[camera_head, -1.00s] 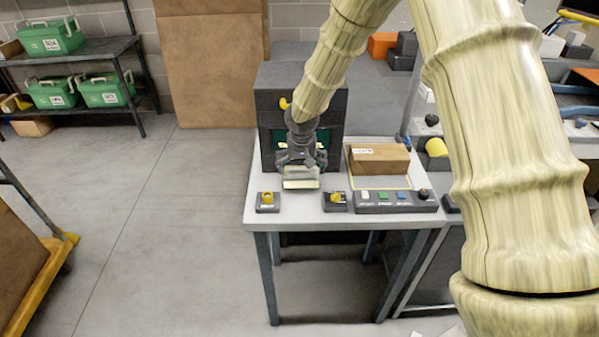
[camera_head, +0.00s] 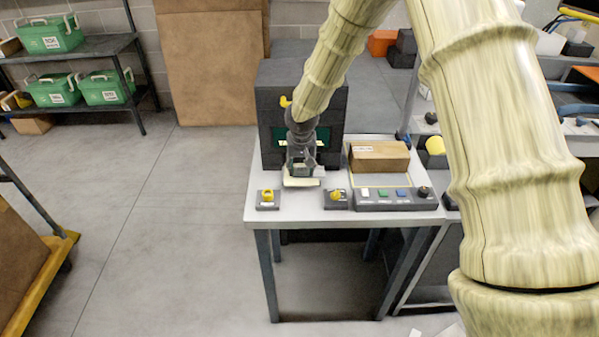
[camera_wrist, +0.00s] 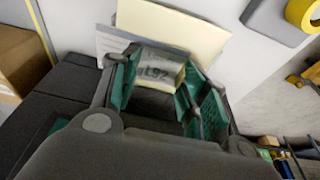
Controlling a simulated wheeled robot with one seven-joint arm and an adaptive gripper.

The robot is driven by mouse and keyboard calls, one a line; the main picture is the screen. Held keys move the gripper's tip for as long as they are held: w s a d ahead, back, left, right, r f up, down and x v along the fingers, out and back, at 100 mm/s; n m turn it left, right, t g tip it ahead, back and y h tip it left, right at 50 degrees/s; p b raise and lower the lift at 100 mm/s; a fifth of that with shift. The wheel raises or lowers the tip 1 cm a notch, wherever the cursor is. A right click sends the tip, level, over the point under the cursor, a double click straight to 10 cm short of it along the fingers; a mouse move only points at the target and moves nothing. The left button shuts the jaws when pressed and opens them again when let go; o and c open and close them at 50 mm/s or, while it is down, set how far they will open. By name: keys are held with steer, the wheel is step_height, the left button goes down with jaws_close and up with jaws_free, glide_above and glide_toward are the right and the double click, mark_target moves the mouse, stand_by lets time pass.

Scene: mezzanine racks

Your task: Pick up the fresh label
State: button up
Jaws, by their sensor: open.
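The fresh label, a pale piece printed "L92" (camera_wrist: 158,72), shows between my gripper's fingers in the wrist view. My gripper (camera_wrist: 160,80) has green-lined fingers, open, one on each side of the print. I cannot tell whether they touch it. A larger cream sheet (camera_wrist: 185,28) lies just beyond the fingertips. In the head view my gripper (camera_head: 302,168) is low over the table, in front of the dark machine (camera_head: 270,92). A pale flat piece (camera_head: 301,183) shows under it; the print is too small to read there.
On the table (camera_head: 292,213), a cardboard box (camera_head: 379,156) stands right of my gripper. A button panel (camera_head: 394,199) and two small dark blocks with yellow tops (camera_head: 268,200) (camera_head: 336,199) line the front.

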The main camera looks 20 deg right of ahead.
steer(key=shift+s+f, duration=0.1)
jaws_close()
stand_by(0.8)
steer(key=shift+d, duration=0.1)
